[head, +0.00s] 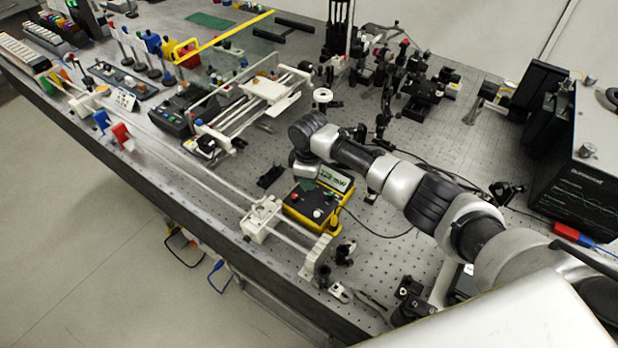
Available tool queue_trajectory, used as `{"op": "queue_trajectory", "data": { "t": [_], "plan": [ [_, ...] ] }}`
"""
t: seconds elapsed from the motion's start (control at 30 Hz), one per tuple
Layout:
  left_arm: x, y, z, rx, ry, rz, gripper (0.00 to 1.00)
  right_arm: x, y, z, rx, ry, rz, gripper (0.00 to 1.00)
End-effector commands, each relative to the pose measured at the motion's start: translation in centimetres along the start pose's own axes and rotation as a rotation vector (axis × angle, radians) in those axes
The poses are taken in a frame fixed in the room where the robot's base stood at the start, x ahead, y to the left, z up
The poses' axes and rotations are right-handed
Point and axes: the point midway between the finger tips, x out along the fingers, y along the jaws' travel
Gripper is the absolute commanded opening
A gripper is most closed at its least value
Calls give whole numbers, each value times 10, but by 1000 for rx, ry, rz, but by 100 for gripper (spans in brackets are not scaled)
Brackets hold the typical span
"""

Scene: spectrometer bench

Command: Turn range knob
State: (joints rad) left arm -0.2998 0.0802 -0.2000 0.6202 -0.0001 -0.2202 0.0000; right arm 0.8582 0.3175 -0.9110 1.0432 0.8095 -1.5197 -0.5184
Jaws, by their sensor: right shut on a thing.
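A yellow-edged meter box (325,223) with a dark top panel stands on the optical bench near the middle of the head view. Its lit display (335,178) faces up and shows a reading in mW. A small red button and a white knob show on its panel. My right gripper (304,181) points down onto the panel's upper left part, beside the display. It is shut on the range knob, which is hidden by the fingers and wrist. My left gripper is not in view.
A white rail carriage (262,219) sits just left of the meter. Optic mounts (425,85) crowd the back of the bench. A black oscilloscope-like box (580,190) stands at the right. A black cable runs right of the meter over mostly clear perforated bench.

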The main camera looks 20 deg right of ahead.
Motion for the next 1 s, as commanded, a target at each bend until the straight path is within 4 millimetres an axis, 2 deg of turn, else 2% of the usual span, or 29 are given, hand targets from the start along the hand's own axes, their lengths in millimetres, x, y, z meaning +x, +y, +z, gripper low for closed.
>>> {"op": "queue_trajectory", "data": {
  "t": [0.03,0.2,0.57,0.67,1.0],
  "plan": [
    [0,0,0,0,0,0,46,-1,0,0,0,2,1,21],
    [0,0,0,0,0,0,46,-1,0,0,0,1,1,45],
    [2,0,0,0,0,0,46,-6,0,-1,-1,3,1,45],
    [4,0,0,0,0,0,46,-19,0,-1,-1,4,3,45],
    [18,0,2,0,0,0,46,-85,0,-1,-1,3,4,45]
  ]
}}
